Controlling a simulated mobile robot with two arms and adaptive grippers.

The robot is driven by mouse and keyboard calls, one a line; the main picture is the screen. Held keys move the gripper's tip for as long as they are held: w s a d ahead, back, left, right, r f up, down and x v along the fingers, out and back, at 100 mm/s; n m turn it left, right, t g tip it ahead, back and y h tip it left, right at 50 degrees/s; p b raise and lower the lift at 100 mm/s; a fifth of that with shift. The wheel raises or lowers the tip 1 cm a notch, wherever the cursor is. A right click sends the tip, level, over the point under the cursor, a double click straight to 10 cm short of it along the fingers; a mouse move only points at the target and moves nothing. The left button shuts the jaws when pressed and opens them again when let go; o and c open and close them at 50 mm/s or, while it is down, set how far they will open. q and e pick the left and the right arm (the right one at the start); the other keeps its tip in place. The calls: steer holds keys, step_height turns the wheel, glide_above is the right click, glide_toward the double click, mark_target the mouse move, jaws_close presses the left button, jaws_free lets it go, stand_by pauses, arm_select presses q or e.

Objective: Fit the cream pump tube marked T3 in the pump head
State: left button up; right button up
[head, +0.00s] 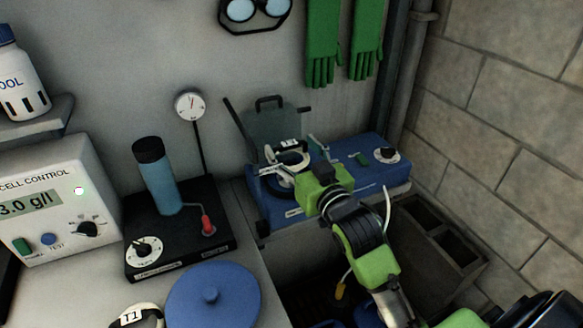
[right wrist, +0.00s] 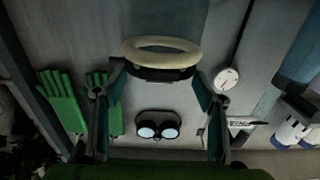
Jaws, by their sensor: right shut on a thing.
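The blue pump (head: 370,155) stands against the back wall, with its grey see-through lid (head: 272,125) raised. My right gripper (head: 296,163) is over the left part of the pump, where the pump head is. It is shut on the cream pump tube (head: 290,157), a ring with a white label whose mark is too small to read. In the right wrist view the cream tube (right wrist: 160,52) shows as a ring with a dark lower part between the fingertips. My gripper hides much of the pump head, so I cannot tell whether the tube touches it. My left gripper is not in view.
A tube marked T1 (head: 137,316) and a round blue lid (head: 213,296) lie at the bench front. A black stand with a blue cylinder (head: 158,175) and a white cell control box (head: 60,200) are left.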

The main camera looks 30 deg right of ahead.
mark_target(293, 166)
steer(key=shift+f, duration=0.4)
step_height(293, 166, down, 4)
steer(key=shift+w+r, duration=0.1)
steer(key=shift+r, duration=0.15)
steer(key=shift+f, duration=0.15)
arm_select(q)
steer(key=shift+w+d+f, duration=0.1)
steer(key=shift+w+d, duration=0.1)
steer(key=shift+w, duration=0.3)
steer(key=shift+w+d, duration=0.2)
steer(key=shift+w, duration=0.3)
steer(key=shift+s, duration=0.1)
arm_select(e)
steer(key=shift+f+b, duration=0.35)
steer(key=shift+f, duration=0.25)
steer(key=o, duration=1.2)
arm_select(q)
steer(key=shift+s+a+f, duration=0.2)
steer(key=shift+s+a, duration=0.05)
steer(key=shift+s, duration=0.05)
arm_select(e)
steer(key=shift+r, duration=0.15)
